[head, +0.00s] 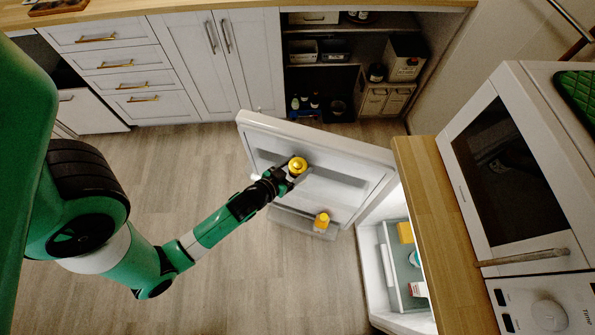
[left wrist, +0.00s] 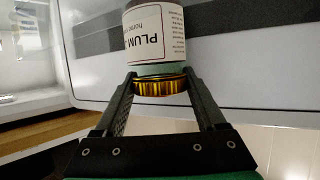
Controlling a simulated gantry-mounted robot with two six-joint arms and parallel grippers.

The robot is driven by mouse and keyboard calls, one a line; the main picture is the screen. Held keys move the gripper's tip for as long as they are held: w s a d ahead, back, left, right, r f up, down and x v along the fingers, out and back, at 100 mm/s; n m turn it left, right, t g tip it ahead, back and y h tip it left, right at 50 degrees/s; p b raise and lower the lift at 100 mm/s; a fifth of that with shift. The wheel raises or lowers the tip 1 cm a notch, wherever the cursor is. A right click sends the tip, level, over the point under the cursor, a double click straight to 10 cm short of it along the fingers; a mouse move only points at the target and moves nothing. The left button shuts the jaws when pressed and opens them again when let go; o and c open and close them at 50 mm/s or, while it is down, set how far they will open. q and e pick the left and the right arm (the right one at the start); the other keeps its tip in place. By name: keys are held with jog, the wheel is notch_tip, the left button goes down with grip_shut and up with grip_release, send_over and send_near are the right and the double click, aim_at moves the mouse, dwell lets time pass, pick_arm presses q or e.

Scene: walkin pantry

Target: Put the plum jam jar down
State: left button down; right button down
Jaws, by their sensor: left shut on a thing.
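The plum jam jar (left wrist: 155,45) has a white label reading "PLUM" and a gold lid (left wrist: 160,86). My left gripper (left wrist: 160,84) is shut on it at the lid. In the head view, the jar's yellow-gold lid (head: 298,165) shows at the end of my left arm, and my left gripper (head: 288,173) holds it in front of the inner face of the open fridge door (head: 320,150). Whether the jar touches the door or a shelf there cannot be told. My right gripper is not in view.
A door bin (head: 300,222) holds a yellow-topped item (head: 322,220). The open fridge (head: 392,262) has a few items inside, under a wooden counter (head: 435,230) with a microwave (head: 510,165). Drawers and an open shelf unit (head: 345,60) stand at the back. The floor at left is clear.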

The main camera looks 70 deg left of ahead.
pick_arm(q)
jog(key=shift+f+b, duration=0.8)
jog(key=shift+f, duration=1)
jog(key=shift+f, duration=0.2)
grip_release()
jog(key=shift+r, duration=0.2)
jog(key=b+v, duration=0.1)
jog(key=v, duration=0.5)
jog(key=shift+s+d+f, duration=0.15)
jog(key=shift+s+d, duration=0.05)
jog(key=b, duration=0.3)
send_near(291, 177)
jog(key=shift+w+a, duration=0.25)
jog(key=shift+w, duration=0.25)
